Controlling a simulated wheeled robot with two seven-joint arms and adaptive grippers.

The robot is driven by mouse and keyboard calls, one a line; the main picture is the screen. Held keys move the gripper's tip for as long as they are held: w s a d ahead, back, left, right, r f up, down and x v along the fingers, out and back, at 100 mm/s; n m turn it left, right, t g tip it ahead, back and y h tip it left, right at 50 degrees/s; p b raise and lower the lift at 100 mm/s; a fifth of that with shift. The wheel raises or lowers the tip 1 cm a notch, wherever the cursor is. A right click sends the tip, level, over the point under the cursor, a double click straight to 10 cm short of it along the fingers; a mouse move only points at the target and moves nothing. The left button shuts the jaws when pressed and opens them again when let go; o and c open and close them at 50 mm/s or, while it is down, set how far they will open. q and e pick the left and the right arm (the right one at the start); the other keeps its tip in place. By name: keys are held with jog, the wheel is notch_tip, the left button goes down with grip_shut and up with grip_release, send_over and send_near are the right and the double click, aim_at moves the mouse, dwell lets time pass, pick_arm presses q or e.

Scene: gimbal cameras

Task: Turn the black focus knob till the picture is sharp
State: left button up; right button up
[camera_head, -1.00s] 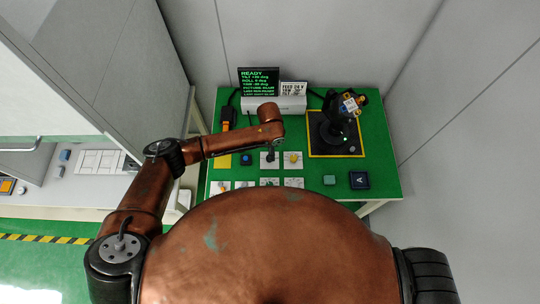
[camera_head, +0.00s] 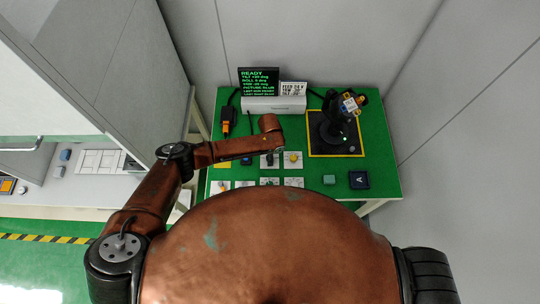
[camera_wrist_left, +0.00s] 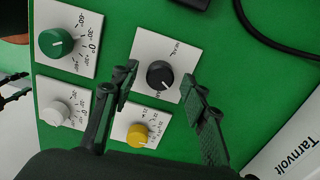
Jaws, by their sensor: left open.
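The black focus knob (camera_wrist_left: 159,75) sits on a white plate with a printed scale, in the wrist view. My left gripper (camera_wrist_left: 160,84) is open, with one finger on each side of the knob in that view. I cannot tell whether the fingers touch it or how high they are above it. In the head view my left forearm reaches over the panel, and the gripper (camera_head: 282,149) is small and partly hidden. The screen (camera_head: 259,82) shows READY and a line that seems to read picture blur. My right gripper is not in view.
A yellow knob (camera_wrist_left: 138,135), a white knob (camera_wrist_left: 55,113) and a green knob (camera_wrist_left: 56,42) are close by. The Tarnvolt box (camera_wrist_left: 290,145) is at the lower right of the wrist view. The gimbal camera (camera_head: 344,110) stands on a dark base at the table's right.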

pick_arm(q)
jog(key=shift+c, duration=0.7)
grip_shut()
jog(key=n+p, duration=0.2)
jog(key=n, duration=0.1)
jog(key=shift+r, duration=0.1)
jog(key=shift+n+p, duration=0.85)
jog(key=shift+n, duration=0.55)
jog(key=shift+o, duration=0.7)
grip_release()
